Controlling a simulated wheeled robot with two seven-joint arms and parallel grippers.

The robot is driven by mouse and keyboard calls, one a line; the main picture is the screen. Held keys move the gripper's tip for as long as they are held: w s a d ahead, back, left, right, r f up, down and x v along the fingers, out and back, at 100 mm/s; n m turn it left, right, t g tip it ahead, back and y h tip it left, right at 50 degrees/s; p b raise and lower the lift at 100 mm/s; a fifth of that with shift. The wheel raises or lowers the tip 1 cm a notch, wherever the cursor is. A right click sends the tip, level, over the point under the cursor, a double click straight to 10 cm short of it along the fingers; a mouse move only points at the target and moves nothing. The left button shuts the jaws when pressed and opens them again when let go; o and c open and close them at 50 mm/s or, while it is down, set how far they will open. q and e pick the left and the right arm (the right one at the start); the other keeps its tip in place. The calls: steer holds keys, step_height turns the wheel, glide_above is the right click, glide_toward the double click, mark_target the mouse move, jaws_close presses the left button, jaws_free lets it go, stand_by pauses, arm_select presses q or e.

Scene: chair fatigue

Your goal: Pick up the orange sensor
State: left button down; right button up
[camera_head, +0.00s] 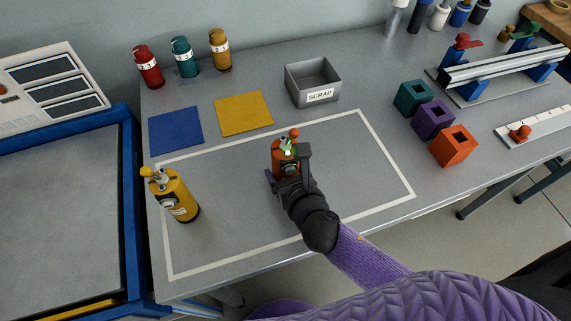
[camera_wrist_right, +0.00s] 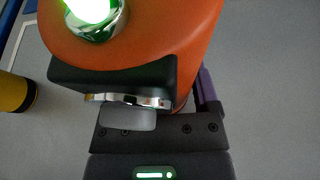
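The orange sensor (camera_head: 284,150) stands inside the white taped outline on the grey table in the head view. It has an orange knob and a lit green light on top. My right gripper (camera_head: 287,168) is at it, with one finger along its right side and another at its lower left. The wrist view shows the orange sensor (camera_wrist_right: 165,45) close up, with a dark block and a chrome ring facing my gripper. Whether the fingers press on it cannot be told. My left gripper is not in view.
A yellow sensor (camera_head: 173,197) stands left of the orange one. Blue (camera_head: 175,130) and yellow (camera_head: 243,113) mats and a scrap bin (camera_head: 313,82) lie behind. Teal, purple and orange (camera_head: 453,146) blocks stand to the right. The outlined area around the gripper is mostly clear.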

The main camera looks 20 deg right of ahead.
steer(key=c, duration=0.8)
